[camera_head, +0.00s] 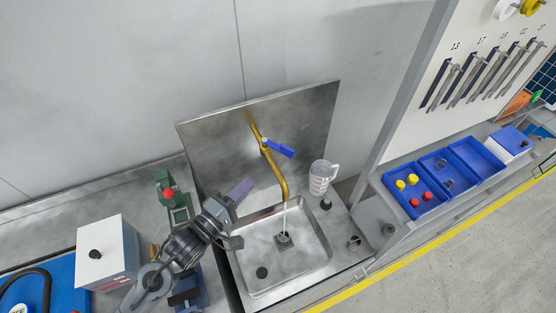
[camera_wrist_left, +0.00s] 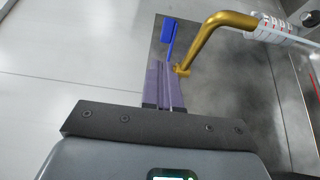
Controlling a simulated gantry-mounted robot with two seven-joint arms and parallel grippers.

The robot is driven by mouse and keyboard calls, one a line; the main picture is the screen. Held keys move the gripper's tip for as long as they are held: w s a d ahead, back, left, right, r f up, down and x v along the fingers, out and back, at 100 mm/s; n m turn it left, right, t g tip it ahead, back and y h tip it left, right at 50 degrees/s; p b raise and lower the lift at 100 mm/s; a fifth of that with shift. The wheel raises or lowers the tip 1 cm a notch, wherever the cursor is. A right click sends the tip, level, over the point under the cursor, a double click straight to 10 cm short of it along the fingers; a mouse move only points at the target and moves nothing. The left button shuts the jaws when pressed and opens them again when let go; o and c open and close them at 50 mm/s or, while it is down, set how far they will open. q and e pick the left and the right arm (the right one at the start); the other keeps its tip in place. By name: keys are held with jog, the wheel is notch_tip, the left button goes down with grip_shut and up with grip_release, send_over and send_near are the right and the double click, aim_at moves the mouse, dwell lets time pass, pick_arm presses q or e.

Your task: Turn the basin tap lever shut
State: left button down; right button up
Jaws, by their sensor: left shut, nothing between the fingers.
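The brass tap (camera_head: 272,165) rises from the steel backsplash, with a blue lever (camera_head: 280,148) sticking out to the right. A thin stream of water falls from its spout into the basin (camera_head: 262,283). My left gripper (camera_head: 245,186) is shut and empty, left of the tap and apart from it in the head view. In the left wrist view, the purple fingers (camera_wrist_left: 165,72) point toward the blue lever (camera_wrist_left: 169,30), and the brass spout (camera_wrist_left: 222,24) curves off to the right. I cannot tell there how large the gap to the lever is. My right gripper is not in view.
A measuring jug (camera_head: 321,177) stands on the basin's right ledge. A white box with a black knob (camera_head: 105,250) and a green device (camera_head: 175,205) stand to the left. Blue trays (camera_head: 423,207) sit on the right bench. The air before the backsplash looks clear.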

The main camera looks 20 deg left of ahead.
pick_arm(q)
jog(key=p, duration=0.2)
send_near(286, 151)
jog(key=x, duration=0.5)
jog(key=shift+r, duration=0.15)
jog(key=shift+x, duration=0.9)
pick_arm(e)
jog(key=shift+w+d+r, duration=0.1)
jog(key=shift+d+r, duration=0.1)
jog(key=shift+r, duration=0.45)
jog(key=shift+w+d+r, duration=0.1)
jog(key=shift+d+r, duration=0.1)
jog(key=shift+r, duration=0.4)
